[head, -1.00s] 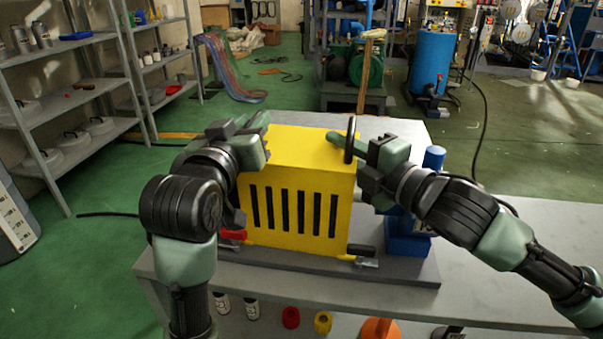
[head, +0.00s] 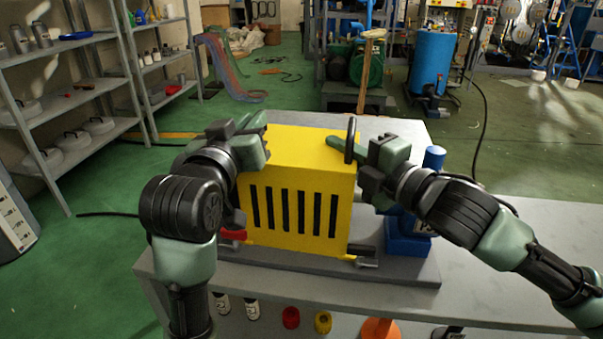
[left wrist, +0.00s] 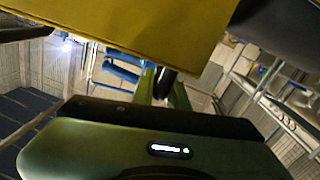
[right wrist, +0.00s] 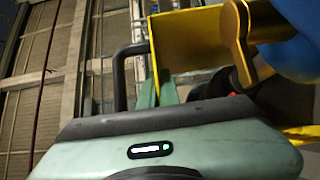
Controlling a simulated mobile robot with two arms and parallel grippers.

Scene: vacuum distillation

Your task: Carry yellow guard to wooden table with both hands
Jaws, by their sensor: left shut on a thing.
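The yellow guard (head: 292,205), a box with dark slots in its front, stands upright over a machine on a grey base. My left gripper (head: 254,143) is at its upper left side. In the left wrist view, its fingers close on a dark handle (left wrist: 163,84) beside the guard's yellow panel (left wrist: 150,28). My right gripper (head: 348,147) is at the black right handle (head: 350,138), with a green finger reaching past it over the guard's top. In the right wrist view its fingers (right wrist: 157,94) look close together beside the handle (right wrist: 120,75); their grip is unclear.
The guard's machine stands on a grey table (head: 500,240), with a blue part (head: 408,240) to its right. A wooden-handled tool (head: 367,70) rises behind. Shelves (head: 60,100) line the left; green floor is open behind. Bottles and coloured caps sit below in front.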

